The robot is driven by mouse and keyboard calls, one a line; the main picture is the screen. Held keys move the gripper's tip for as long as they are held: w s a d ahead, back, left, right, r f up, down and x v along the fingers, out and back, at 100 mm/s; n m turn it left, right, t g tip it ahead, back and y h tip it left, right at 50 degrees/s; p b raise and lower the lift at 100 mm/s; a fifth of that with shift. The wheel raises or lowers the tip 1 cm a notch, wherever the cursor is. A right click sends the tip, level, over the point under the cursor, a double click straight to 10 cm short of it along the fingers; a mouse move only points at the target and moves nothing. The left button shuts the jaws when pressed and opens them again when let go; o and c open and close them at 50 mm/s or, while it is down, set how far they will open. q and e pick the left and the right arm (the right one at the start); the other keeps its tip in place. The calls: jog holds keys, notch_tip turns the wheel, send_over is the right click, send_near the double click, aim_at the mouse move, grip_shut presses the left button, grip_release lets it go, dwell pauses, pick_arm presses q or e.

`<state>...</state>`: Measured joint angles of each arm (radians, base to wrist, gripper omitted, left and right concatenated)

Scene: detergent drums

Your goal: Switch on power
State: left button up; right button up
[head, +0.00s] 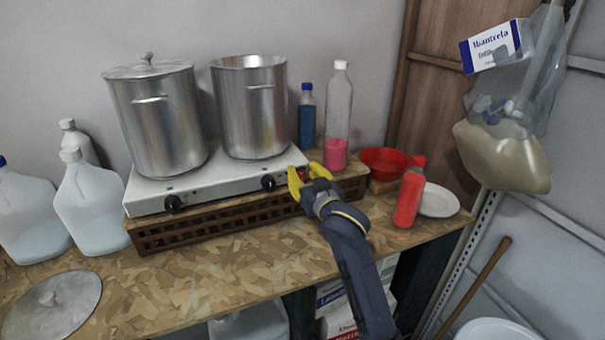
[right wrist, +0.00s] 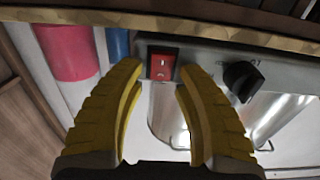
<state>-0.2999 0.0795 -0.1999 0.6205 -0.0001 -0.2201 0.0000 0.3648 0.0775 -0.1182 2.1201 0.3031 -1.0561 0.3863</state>
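The white two-burner stove (head: 225,178) stands on a brown slatted crate, with two black knobs on its front. The red power switch (right wrist: 162,66) shows in the right wrist view, on the stove's front panel beside a black knob (right wrist: 241,80). In the head view the switch is mostly hidden by my right gripper (head: 307,176). The yellow fingers of my right gripper (right wrist: 158,75) are apart with nothing between them, and the switch appears in the gap between their tips. I cannot tell whether the fingertips touch the panel. My left gripper is not in view.
Two steel pots (head: 160,120) (head: 250,110) stand on the stove. A pink-filled bottle (head: 337,120), a blue bottle (head: 306,120), a red bowl (head: 383,161) and a red bottle (head: 409,195) are near my right gripper. White jugs (head: 88,205) stand at the left.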

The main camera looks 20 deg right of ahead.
grip_shut()
dwell(0.3)
jog(key=shift+s+f+t, duration=0.1)
jog(key=shift+f+t, duration=0.05)
jog(key=shift+t, duration=0.95)
jog(key=shift+s+t, duration=0.1)
jog(key=shift+t, duration=0.2)
jog(key=shift+o, duration=1.4)
grip_release()
jog(key=v, duration=1.2)
jog(key=shift+d, duration=0.1)
